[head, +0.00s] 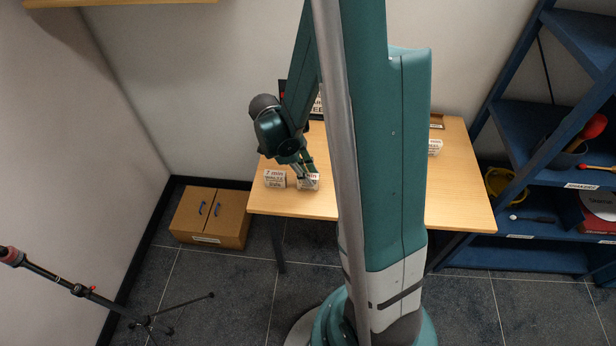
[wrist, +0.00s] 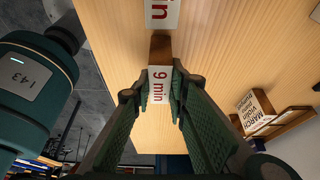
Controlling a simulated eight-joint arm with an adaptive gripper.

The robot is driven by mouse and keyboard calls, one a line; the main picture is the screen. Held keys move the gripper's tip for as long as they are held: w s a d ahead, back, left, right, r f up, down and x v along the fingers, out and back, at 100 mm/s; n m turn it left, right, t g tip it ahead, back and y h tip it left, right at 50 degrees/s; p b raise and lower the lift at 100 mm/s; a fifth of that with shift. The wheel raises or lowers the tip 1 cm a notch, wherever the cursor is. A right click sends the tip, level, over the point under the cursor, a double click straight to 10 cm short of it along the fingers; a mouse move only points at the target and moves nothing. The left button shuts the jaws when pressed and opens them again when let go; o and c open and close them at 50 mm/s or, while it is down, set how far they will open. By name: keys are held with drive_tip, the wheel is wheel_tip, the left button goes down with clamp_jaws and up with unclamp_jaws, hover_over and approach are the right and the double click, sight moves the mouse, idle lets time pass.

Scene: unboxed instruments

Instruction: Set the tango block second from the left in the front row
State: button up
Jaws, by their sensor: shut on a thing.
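My gripper (head: 305,170) is low over the front left of the wooden table, shut on a small block (head: 312,184) with a white label. In the wrist view this block (wrist: 160,75) sits between the fingertips of my gripper (wrist: 160,98), and its label reads "9 min". Its name is not readable, so I cannot tell whether it is the tango block. Another labelled block (head: 275,179) stands just left of it near the front edge; it also shows in the wrist view (wrist: 162,12), cut off at the top. I cannot tell whether the held block touches the table.
A block labelled "MARCH" (wrist: 256,108) is by a wooden tray (wrist: 285,122). A labelled block (head: 434,147) stands on the table's right (head: 460,190). My column hides the table's middle. A dark sign (head: 318,106) stands behind; a blue shelf (head: 540,180) is right.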

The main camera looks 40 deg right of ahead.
drive_tip(key=shift+f, duration=0.1)
drive_tip(key=o, duration=0.5)
drive_tip(key=shift+c, duration=0.2)
drive_tip(key=o, duration=0.4)
drive_tip(key=shift+p+v, duration=1.25)
drive_tip(key=shift+v, duration=4.9)
